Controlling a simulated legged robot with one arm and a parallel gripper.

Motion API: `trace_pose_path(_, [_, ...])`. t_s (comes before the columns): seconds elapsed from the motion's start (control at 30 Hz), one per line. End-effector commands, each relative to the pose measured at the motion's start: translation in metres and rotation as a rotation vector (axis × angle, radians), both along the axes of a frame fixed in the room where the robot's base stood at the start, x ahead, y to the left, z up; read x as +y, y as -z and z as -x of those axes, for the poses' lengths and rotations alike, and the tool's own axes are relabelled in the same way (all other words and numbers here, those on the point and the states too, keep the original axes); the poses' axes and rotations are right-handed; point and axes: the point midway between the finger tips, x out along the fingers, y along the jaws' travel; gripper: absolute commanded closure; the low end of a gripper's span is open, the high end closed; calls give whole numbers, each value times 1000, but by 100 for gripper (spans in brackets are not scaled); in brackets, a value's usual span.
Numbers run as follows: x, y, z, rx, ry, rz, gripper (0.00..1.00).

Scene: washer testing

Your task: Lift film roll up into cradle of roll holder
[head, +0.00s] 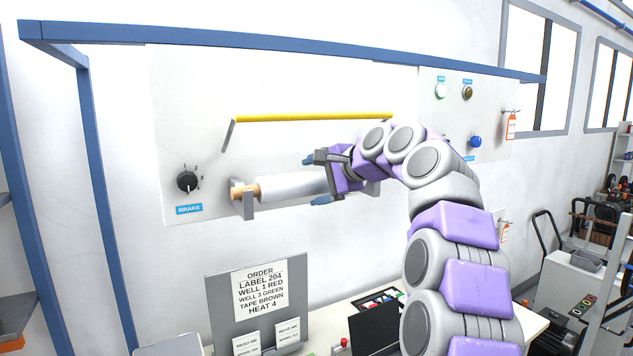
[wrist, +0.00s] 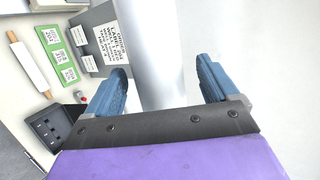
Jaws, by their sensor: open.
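The film roll (head: 285,187) is a white cylinder with a tan core end. It lies level at the roll holder (head: 248,206) on the wall panel, its left core end at the grey left bracket. My gripper (head: 314,181) is open at the right part of the roll, one blue finger above it and one below. In the wrist view the roll (wrist: 160,45) passes between the spread blue fingers of my gripper (wrist: 162,72), with gaps on both sides. My gripper and arm hide the roll's right end and most of the right bracket.
A yellow bar (head: 310,118) sticks out above the roll. A brake knob (head: 187,181) is at left. Below stand an order sign (head: 262,290) and a table. Another white roll with tan ends (wrist: 29,68) lies beside green-edged cards (wrist: 58,55).

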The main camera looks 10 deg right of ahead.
Motion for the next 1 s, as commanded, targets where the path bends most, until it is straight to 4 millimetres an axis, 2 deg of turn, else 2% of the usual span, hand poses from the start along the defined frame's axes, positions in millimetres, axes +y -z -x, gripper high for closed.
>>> trace_pose_path(0.27, [-13,-12,21,-1,0,-1,13])
trace_pose_path(0.8, [-73,-61,107,-3,3,-3,13])
trace_pose_path(1.0, [-84,-70,125,1,1,0,13])
